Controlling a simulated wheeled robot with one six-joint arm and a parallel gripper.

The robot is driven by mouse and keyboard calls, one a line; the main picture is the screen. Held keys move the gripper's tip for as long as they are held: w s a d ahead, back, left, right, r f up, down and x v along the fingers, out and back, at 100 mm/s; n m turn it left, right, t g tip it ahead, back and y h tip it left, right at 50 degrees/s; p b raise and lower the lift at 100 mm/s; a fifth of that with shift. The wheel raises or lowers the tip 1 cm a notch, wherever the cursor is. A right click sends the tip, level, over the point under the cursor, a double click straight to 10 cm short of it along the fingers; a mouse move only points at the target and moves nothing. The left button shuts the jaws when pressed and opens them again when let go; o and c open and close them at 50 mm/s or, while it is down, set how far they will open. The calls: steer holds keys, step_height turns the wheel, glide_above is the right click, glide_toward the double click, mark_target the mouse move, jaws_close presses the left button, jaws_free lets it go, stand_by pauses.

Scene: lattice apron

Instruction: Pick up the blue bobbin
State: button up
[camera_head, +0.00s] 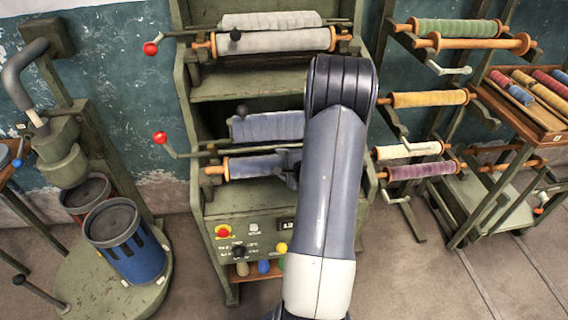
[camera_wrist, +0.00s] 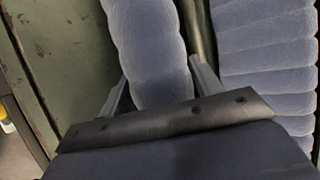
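The blue bobbin (camera_head: 252,166) is a dusty blue padded roll with an orange-brown wooden end showing at its left. It lies level in the lower front of the green machine. My gripper (camera_head: 289,168) is at its right part, which my arm partly hides in the head view. In the wrist view, the blue bobbin (camera_wrist: 150,50) runs between the two grey fingers of my gripper (camera_wrist: 160,88). A finger lies along each side, with narrow gaps near the finger bases. I cannot tell whether the fingertips touch it.
A ribbed blue roll (camera_head: 268,127) sits just above and behind the bobbin. A red-knobbed crank (camera_head: 160,138) sticks out at left. The control panel (camera_head: 252,235) is below. Grey rolls (camera_head: 272,40) are above. A rack with yellow and purple bobbins (camera_head: 422,171) stands at right.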

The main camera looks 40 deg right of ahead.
steer(key=c, duration=0.9)
steer(key=shift+o, duration=0.2)
steer(key=shift+r, duration=0.15)
